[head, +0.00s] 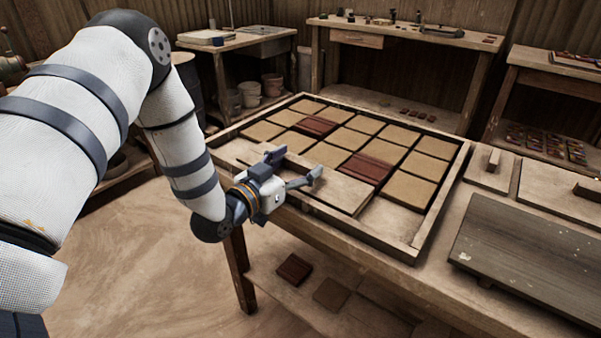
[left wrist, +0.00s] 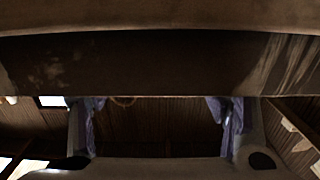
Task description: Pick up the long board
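A long pale wooden board (head: 342,191) lies flat over the near row of tiles in the big wooden tray, along its front side. My left gripper (head: 296,164) is at this board's middle, reaching in from the front edge, with its two fingers spread apart. It hides part of the board. In the left wrist view the fingers (left wrist: 158,115) stand wide apart, and a broad dark-brown surface (left wrist: 150,63) crosses above them and seems to cover their tips. I cannot tell whether the fingers touch the board. My right gripper is in neither view.
The tray (head: 436,208) holds several tan tiles and two dark red ones on a workbench. A dark grey board (head: 530,255) lies on the bench to the right, near small handled wooden plates (head: 562,190). Loose tiles (head: 294,268) lie on the shelf below.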

